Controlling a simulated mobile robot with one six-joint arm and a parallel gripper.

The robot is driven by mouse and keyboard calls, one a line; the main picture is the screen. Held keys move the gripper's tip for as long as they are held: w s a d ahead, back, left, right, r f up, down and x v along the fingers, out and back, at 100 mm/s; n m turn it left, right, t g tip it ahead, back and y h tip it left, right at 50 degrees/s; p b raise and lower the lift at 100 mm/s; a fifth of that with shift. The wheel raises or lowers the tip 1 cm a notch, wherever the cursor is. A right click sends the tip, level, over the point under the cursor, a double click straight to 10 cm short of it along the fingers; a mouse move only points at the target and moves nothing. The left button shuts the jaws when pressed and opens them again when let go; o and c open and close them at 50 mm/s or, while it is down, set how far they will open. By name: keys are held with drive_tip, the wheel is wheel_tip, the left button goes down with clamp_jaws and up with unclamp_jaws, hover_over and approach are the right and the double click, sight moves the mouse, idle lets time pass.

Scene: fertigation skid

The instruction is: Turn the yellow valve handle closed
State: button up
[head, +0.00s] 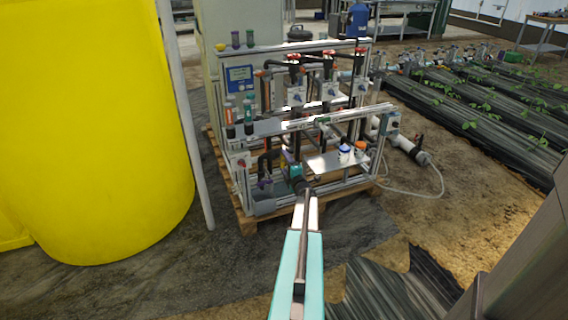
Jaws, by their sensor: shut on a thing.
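My arm reaches from the bottom centre of the head view to the lower front of the fertigation skid (262,200). My gripper (289,160) is at its far end, small and partly hidden by my wrist, among the lower pipes. A small yellow patch, seemingly the yellow valve handle (287,156), shows at my gripper, and the jaws are shut on it. The handle's angle and the valve body are too small and too covered to make out.
A large yellow tank (95,130) stands at the left, with a grey upright pole (186,120) beside it. A white-lidded jar (345,152) stands on the skid's low shelf (325,165). A pale hose (438,185) loops on the floor at the right. Planted rows (480,100) lie beyond.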

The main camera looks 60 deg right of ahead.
drive_tip(key=shift+w+a+r, duration=0.1)
drive_tip(key=shift+w, duration=0.1)
drive_tip(key=o, duration=1.1)
drive_tip(key=shift+c, duration=0.2)
drive_tip(key=shift+s, duration=0.1)
drive_tip(key=shift+s, duration=0.1)
drive_tip(key=v, duration=1.3)
drive_tip(key=shift+s+a+p, duration=0.2)
drive_tip(key=shift+a+p, duration=0.05)
drive_tip(key=shift+p, duration=0.2)
